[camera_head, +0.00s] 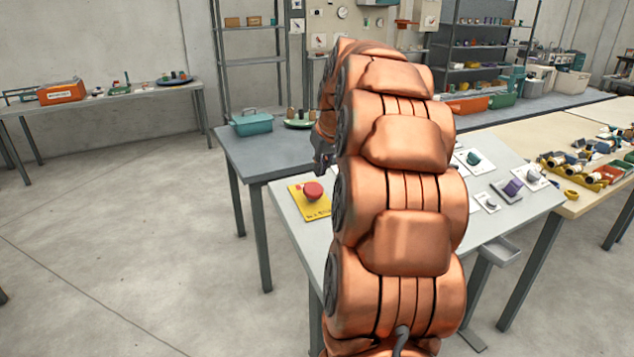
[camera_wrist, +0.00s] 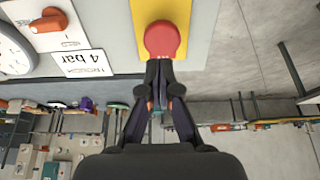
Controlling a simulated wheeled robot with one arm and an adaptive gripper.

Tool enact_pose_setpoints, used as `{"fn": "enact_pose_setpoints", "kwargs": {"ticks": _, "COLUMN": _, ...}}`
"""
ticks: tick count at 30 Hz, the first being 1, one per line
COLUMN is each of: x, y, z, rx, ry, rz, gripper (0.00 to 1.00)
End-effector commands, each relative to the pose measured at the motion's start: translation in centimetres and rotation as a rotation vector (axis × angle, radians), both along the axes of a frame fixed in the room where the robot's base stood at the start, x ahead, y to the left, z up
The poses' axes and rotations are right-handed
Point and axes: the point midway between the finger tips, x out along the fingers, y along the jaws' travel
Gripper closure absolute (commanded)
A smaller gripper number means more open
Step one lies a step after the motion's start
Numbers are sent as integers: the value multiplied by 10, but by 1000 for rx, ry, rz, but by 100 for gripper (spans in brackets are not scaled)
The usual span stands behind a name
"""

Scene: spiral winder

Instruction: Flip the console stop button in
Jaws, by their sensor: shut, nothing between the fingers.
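The stop button is a red mushroom head (camera_head: 313,190) on a yellow plate (camera_head: 322,209) at the left end of the sloped console (camera_head: 290,215). In the wrist view the red button (camera_wrist: 162,39) stands on the yellow plate (camera_wrist: 201,30), at the top middle. My gripper (camera_head: 320,168) shows at the left edge of my arm, just above and behind the button. In the wrist view my gripper (camera_wrist: 163,65) has its fingertips together, right at the button's lower edge. I cannot tell whether they touch it. My arm hides the middle of the console.
A teal knob (camera_head: 473,157) and a purple switch (camera_head: 513,187) sit on the console's right part. The wrist view shows a "4 bar" label (camera_wrist: 85,63) and an orange knob (camera_wrist: 48,21) left of the button. A teal box (camera_head: 251,123) stands on the table behind. Floor at left is clear.

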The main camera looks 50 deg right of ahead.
Motion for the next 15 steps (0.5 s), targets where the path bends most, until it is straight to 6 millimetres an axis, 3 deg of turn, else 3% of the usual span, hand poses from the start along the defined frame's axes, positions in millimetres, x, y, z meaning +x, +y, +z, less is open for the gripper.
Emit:
{"fn": "enact_pose_setpoints", "kwargs": {"ticks": 6, "x": -13, "y": 7, "z": 37, "rx": -5, "ry": -6, "rz": 3, "gripper": 100}}
{"fn": "enact_pose_setpoints", "kwargs": {"ticks": 15, "x": -25, "y": 11, "z": 67, "rx": -4, "ry": -5, "rz": 4, "gripper": 100}}
